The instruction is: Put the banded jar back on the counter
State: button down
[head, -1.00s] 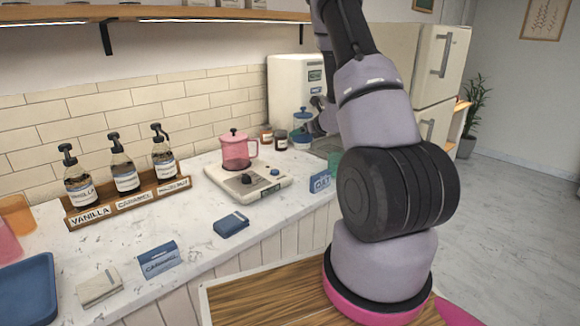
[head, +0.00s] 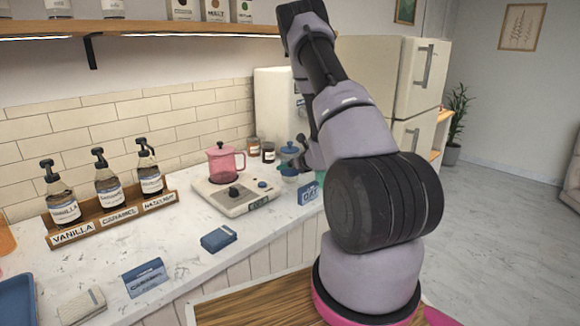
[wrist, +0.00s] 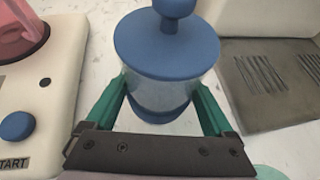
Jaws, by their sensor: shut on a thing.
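The banded jar is a clear jar with a round blue lid (wrist: 166,45) and a blue band near its base. In the wrist view it stands upright between the green fingers of my gripper (wrist: 160,108), which is shut on it from either side. In the head view the jar (head: 289,152) is at the back of the white counter (head: 110,245), right of two small dark-lidded jars (head: 268,152). My arm partly hides the gripper there. I cannot tell whether the jar's base touches the counter.
A cream hot plate (head: 235,200) with a pink pot (head: 220,165) is left of the jar. A grey slotted tray (wrist: 270,80) lies close on its right. A blue sign (head: 308,192) stands at the counter's front edge. Bare counter shows behind the jar.

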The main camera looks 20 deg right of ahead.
grip_release()
jog(key=shift+f, duration=0.1)
jog(key=shift+r, duration=0.2)
jog(key=v, duration=1.1)
jog(key=s+a+r+n+g+y, duration=0.2)
jog(key=s+a+r+n+y, duration=0.2)
jog(key=a+r+n, duration=0.45)
jog(key=s+a+r+n+g+y, duration=0.2)
jog(key=s+a+r+n+y, duration=0.25)
jog(key=a+r, duration=0.7)
jog(key=s+a+r+n+g+h, duration=0.2)
jog(key=s+a+r+n+g, duration=0.15)
jog(key=s+n, duration=0.5)
jog(key=s+d+r+n+t+h, duration=0.2)
jog(key=s+d+r+n+h, duration=0.2)
jog(key=s, duration=0.6)
notch_tip(320, 180, up, 3)
jog(key=n+h, duration=0.2)
jog(key=n, duration=0.2)
jog(key=shift+s+n+t, duration=0.15)
jog(key=shift+n+t, duration=0.2)
